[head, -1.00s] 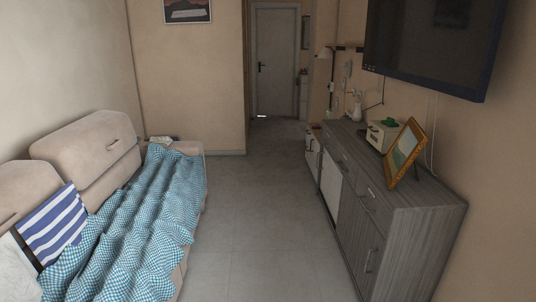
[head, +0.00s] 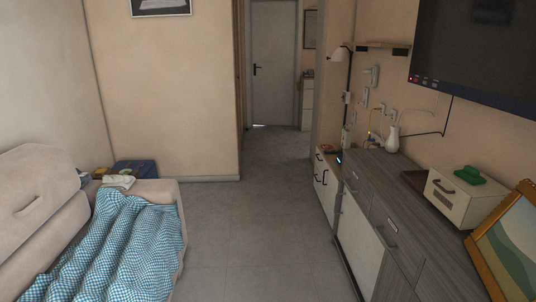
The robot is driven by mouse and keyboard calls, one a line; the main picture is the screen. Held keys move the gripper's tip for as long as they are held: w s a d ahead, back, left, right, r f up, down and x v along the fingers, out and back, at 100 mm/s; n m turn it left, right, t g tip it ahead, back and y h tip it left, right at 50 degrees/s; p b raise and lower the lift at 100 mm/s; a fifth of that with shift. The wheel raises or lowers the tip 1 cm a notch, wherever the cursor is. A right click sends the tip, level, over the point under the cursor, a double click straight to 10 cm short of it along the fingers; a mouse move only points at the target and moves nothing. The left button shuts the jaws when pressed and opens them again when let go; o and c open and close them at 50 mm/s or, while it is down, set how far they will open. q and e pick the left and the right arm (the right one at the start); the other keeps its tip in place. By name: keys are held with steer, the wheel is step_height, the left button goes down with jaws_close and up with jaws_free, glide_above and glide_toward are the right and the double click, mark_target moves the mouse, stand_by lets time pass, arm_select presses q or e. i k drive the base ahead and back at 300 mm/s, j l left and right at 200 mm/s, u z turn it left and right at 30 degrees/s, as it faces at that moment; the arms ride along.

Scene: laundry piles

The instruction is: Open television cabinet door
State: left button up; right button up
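The television cabinet (head: 412,205) is a long grey wood-grain unit along the right wall. Its front shows a pale door panel (head: 358,238) and grey drawers with dark handles, one handle (head: 391,230) near the top edge. The doors and drawers that show look closed. The near end of the cabinet is cut off by the frame's bottom edge. The television (head: 478,62) hangs on the wall above it. Neither of my grippers shows in the head view.
A sofa (head: 37,208) with a blue checked blanket (head: 117,245) stands on the left. Clear floor (head: 250,230) runs between sofa and cabinet to a closed grey door (head: 273,65). A cream box (head: 460,197), a picture frame (head: 512,250) and a white vase (head: 392,138) stand on the cabinet.

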mark_target(333, 185)
steer(key=i+j, duration=0.1)
steer(key=i, duration=2.25)
steer(key=l+z, duration=0.05)
steer(key=l, duration=0.05)
